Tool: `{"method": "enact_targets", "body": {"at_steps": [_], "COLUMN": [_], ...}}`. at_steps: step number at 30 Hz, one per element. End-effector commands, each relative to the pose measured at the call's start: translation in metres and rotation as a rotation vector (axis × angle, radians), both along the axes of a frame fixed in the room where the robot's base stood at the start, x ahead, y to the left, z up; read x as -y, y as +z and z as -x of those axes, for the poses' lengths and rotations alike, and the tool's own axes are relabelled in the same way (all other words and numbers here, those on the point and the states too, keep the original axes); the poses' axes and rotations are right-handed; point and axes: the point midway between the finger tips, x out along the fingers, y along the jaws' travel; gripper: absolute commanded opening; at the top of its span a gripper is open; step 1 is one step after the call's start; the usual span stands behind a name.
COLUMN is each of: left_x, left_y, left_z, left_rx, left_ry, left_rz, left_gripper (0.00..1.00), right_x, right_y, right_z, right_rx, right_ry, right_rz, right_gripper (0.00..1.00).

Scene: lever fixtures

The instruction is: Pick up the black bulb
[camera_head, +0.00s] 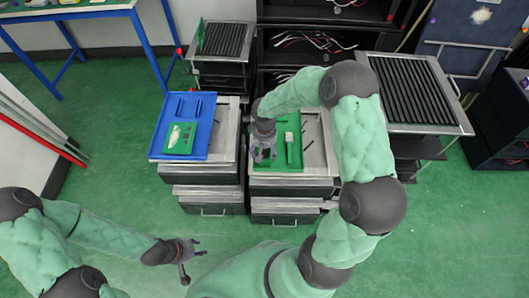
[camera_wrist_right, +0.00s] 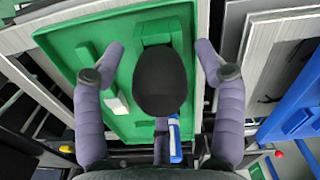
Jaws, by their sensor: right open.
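The black bulb (camera_wrist_right: 161,82) shows in the right wrist view as a dark rounded shape over the green tray (camera_wrist_right: 67,42), between the two fingers of my right gripper (camera_wrist_right: 162,50). The fingers are spread, with a visible gap on each side of the bulb. In the head view my right gripper (camera_head: 263,158) is over the green tray (camera_head: 296,166), and I cannot make out the bulb there. My left gripper (camera_head: 194,260) is open and empty, low over the floor at the lower left, away from the tray.
A white block (camera_wrist_right: 117,103) lies in the green tray. A blue tray (camera_head: 218,128) with a green piece (camera_head: 180,138) is on the left cabinet. Black ribbed racks (camera_head: 412,88) stand behind and to the right. The green floor (camera_head: 440,235) in front is clear.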

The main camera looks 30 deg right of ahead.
Motion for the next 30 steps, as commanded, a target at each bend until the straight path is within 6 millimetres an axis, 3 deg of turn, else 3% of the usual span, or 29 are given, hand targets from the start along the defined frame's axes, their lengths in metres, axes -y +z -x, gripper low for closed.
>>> {"method": "enact_targets", "body": {"at_steps": [2, 6, 8, 20, 30], "left_x": [0.000, 0.000, 0.000, 0.000, 0.000], "left_y": [0.001, 0.001, 0.001, 0.001, 0.015], "left_z": [0.000, 0.000, 0.000, 0.000, 0.000], "left_rx": [0.000, 0.000, 0.000, 0.000, 0.000], "left_ry": [0.000, 0.000, 0.000, 0.000, 0.000], "left_rz": [0.000, 0.000, 0.000, 0.000, 0.000], "left_gripper": [0.40, 0.40, 0.40, 0.40, 0.40], "right_x": [0.000, 0.000, 0.000, 0.000, 0.001], "right_y": [0.001, 0.001, 0.001, 0.002, 0.021], "right_z": [0.000, 0.000, 0.000, 0.000, -0.005], "right_rx": [0.000, 0.000, 0.000, -0.001, 0.000], "right_ry": [0.000, 0.000, 0.000, 0.000, 0.002], "right_rz": [0.000, 0.000, 0.000, 0.000, 0.000], "right_gripper": [0.68, 0.29, 0.16, 0.16, 0.15]}}
